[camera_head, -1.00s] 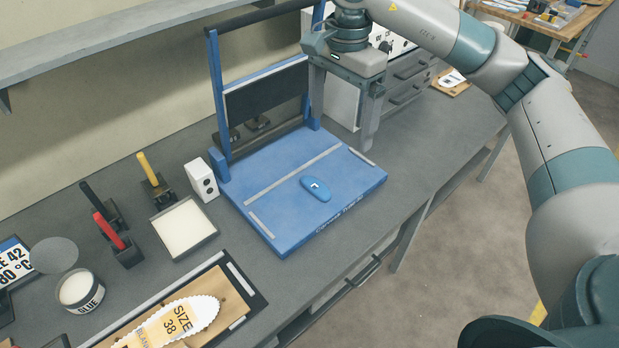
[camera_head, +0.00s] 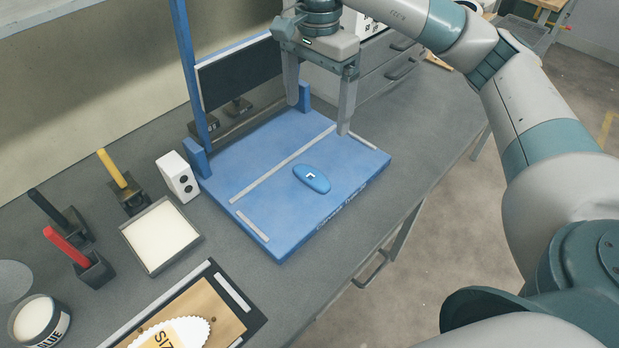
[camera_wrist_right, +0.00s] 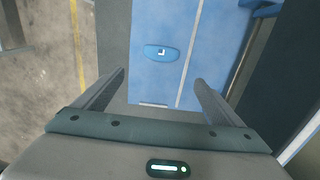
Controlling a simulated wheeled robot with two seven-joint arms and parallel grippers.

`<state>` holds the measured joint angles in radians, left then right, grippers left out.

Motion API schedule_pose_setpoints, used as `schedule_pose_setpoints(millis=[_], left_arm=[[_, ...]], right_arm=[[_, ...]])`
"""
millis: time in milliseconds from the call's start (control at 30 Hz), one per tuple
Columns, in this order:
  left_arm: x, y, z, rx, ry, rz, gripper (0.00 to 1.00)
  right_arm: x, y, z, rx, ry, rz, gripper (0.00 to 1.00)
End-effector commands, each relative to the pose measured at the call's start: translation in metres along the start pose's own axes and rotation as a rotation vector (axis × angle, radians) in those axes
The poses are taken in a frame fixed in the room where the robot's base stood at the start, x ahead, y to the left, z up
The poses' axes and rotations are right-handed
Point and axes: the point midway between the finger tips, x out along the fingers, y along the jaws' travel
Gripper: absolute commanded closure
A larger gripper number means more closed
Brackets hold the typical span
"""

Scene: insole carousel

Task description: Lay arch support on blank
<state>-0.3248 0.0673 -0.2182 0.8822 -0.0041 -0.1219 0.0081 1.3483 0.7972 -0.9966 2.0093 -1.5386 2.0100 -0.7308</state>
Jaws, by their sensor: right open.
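The arch support, a small blue oval pad marked with a white L (camera_head: 312,179), lies on the blue board (camera_head: 269,235) in the head view. The right wrist view also shows the pad (camera_wrist_right: 161,52), beyond and between the fingers. The blank, a white scalloped insole shape with an orange size label (camera_head: 190,330), lies at the bottom edge, partly cut off. My right gripper (camera_head: 318,118) is open and empty, pointing down over the back right part of the board, apart from the pad. It also shows in the right wrist view (camera_wrist_right: 160,82). My left gripper is not in view.
A blue upright frame with a black panel (camera_head: 240,75) stands at the board's back. A white block (camera_head: 177,177), a white-filled tray (camera_head: 161,236), yellow (camera_head: 113,170) and red (camera_head: 66,246) handled tools and a glue pot (camera_head: 38,320) stand to the left.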

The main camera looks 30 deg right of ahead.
Motion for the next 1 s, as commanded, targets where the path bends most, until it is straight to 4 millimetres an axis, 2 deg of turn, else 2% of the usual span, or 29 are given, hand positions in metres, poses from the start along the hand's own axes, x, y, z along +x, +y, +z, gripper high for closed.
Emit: schedule_pose_setpoints(millis=[467,667,1000], left_arm=[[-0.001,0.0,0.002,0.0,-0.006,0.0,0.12],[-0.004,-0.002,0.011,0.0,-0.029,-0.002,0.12],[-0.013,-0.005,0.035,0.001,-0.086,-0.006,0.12]], right_arm=[[0.004,0.0,0.0,-0.001,-0.001,0.002,0.09],[0.021,0.001,0.001,-0.001,-0.002,0.004,0.09],[0.061,0.001,0.001,0.001,-0.002,0.003,0.09]])
